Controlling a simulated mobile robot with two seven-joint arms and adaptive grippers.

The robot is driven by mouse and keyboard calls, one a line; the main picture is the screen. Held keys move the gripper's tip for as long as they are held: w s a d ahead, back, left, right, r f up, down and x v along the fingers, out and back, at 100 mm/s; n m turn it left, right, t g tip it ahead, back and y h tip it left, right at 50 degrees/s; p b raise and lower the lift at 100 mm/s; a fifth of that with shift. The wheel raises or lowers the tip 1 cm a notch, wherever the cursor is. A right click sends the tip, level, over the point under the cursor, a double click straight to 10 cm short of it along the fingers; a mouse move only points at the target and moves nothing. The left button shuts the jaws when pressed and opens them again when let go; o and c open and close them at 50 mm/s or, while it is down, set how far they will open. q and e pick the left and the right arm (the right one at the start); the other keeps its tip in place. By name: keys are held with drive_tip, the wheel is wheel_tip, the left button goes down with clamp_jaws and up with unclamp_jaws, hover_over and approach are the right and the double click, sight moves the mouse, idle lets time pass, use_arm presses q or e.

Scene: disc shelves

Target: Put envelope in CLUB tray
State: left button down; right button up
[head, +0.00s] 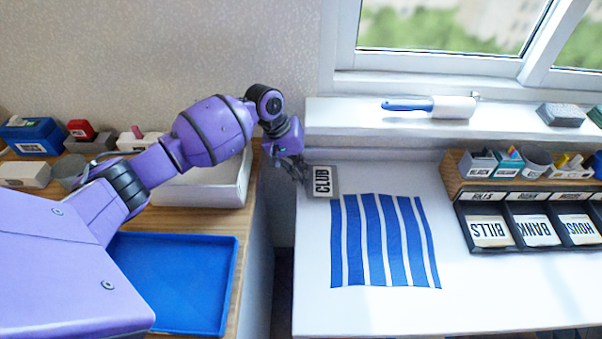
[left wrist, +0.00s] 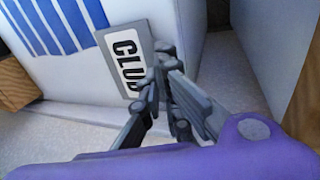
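A grey envelope (head: 333,171) with a white CLUB label is at the left end of the white desk. It also shows in the left wrist view (left wrist: 143,31). My left gripper (head: 303,170) is at its edge, and its fingers (left wrist: 160,68) look closed on that edge in the left wrist view. Whether the envelope touches the desk is hard to tell. A dark tray rack (head: 482,249) stands at the right of the desk, with trays reading BILLS, BANK and HOUS, cut off by the picture edge. I see no tray labelled CLUB. My right gripper is out of view.
A blue-and-white striped cloth (head: 386,240) lies flat on the white desk (head: 380,315) between envelope and rack. A wooden organizer (head: 456,186) stands behind the rack. A blue tray (head: 180,285) lies on the left wooden desk, across a gap. A roller lies on the sill.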

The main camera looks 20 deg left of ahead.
use_arm(q)
drive_tip(key=shift+s+f, duration=0.2)
drive_tip(key=shift+f, duration=0.2)
drive_tip(key=shift+f, duration=0.15)
drive_tip(key=c, duration=2)
unclamp_jaws()
